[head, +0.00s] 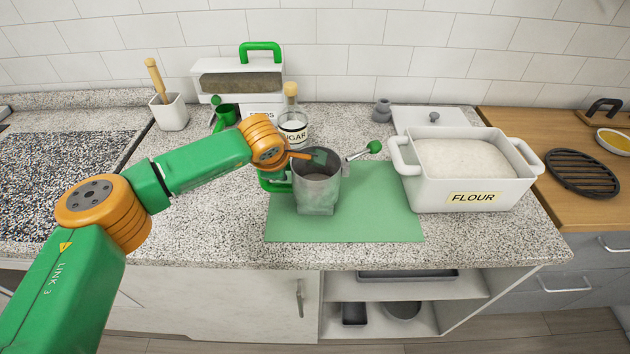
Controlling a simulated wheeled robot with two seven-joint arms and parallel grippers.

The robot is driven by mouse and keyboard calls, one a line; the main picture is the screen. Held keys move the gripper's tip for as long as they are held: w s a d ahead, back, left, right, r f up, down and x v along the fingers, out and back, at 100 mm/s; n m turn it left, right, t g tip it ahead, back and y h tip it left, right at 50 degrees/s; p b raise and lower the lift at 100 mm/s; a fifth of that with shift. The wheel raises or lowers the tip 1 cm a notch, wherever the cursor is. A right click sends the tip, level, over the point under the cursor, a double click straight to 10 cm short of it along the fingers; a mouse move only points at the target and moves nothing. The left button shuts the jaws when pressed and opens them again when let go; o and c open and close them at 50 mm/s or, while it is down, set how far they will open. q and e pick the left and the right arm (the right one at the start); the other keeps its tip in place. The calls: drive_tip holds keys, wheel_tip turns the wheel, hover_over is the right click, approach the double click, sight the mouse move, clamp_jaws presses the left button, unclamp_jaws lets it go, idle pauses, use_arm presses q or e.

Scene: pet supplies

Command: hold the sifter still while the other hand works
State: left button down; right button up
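The sifter (317,195) is a grey metal cup standing upright on a green mat (385,225). A green handle (272,183) is at its left side. A thin crank rod with a green knob (374,147) sticks out to its upper right. My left arm comes in from the left, and its orange wrist is just left of and above the sifter. The narrow orange and dark green end of my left gripper (318,156) is at the sifter's rim. Its fingers are too small and overlapped to tell whether they are closed on the rim. My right gripper is not in view.
A white FLOUR bin (460,195) full of flour stands right of the mat, with its lid (432,118) behind. A SUGAR jar (292,115) and a green-handled seed container (240,85) stand behind the sifter. A black trivet (583,172) lies on the wooden counter.

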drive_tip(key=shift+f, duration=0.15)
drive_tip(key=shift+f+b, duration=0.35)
drive_tip(key=shift+b, duration=0.15)
idle(1.1)
